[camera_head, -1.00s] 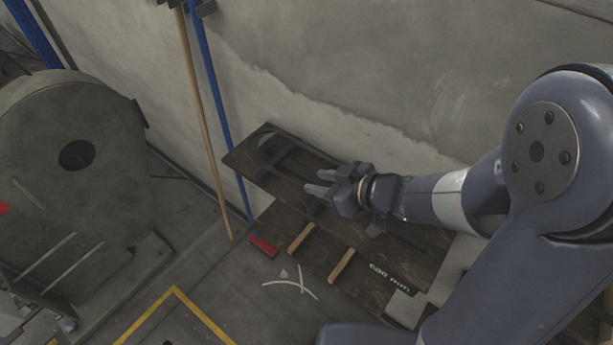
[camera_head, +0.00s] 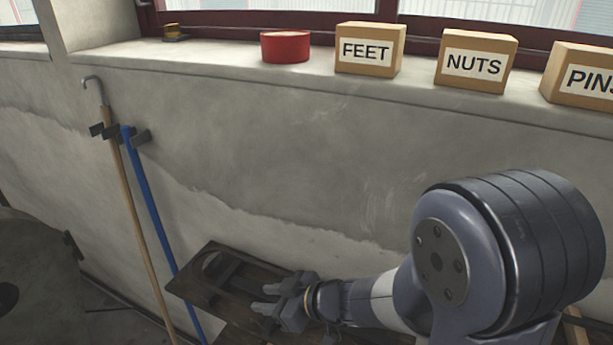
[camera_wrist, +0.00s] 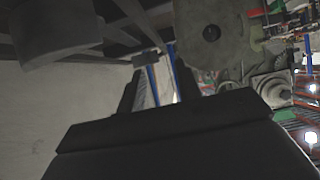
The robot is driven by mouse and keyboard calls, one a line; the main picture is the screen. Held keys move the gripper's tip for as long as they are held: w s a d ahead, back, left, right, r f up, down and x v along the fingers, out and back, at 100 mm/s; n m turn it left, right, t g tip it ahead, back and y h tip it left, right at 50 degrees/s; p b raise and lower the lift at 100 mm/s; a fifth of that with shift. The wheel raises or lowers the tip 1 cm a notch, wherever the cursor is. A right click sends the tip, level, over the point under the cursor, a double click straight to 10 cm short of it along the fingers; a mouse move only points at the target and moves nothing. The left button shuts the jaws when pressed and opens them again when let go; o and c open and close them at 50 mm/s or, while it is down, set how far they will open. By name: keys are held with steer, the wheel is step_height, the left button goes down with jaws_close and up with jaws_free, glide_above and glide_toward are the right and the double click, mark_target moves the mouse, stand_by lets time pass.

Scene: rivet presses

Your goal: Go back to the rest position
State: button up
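My gripper (camera_head: 263,298) is at the lower middle of the head view, in front of and above a dark wooden board or shelf (camera_head: 190,287) by the wall. Its two fingers point left and stand apart, with nothing visible between them. In the wrist view the fingers of my gripper (camera_wrist: 155,78) also stand apart, with background showing in the gap. My arm reaches in from the lower right.
A wooden pole (camera_head: 138,220) and a blue pole (camera_head: 150,200) hang on the wall left of the board. The window sill above holds a red tin (camera_head: 285,47) and boxes labelled FEET (camera_head: 369,50), NUTS (camera_head: 475,62) and PINS (camera_head: 580,77).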

mark_target(234, 297)
steer(key=x, duration=0.8)
steer(key=shift+s+a, duration=0.1)
steer(key=shift+r+p, duration=0.4)
steer(key=shift+r, duration=0.35)
steer(key=shift+r+p, duration=0.45)
steer(key=shift+r, duration=0.2)
steer(key=shift+f, duration=0.1)
